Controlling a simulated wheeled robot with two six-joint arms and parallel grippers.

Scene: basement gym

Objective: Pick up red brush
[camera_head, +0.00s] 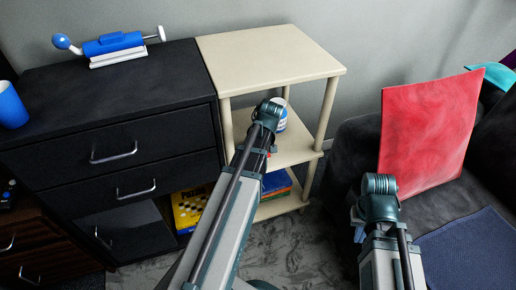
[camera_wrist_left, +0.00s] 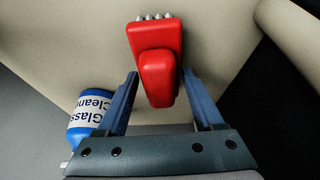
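The red brush (camera_wrist_left: 154,62) shows in the left wrist view, with its handle towards me and a row of pale bristle tips at its far end. My left gripper (camera_wrist_left: 161,80) is open, with one blue finger on each side of the brush's handle. Gaps show between the fingers and the handle. In the head view my left arm reaches into the cream shelf unit (camera_head: 270,55), and its fingers are hidden. A small red patch shows beside that arm. My right gripper (camera_head: 360,232) is low in front of the dark sofa; its fingers barely show.
A blue-and-white glass cleaner bottle (camera_wrist_left: 90,112) stands close to my left gripper's left finger. A black drawer cabinet (camera_head: 110,120) adjoins the shelf.

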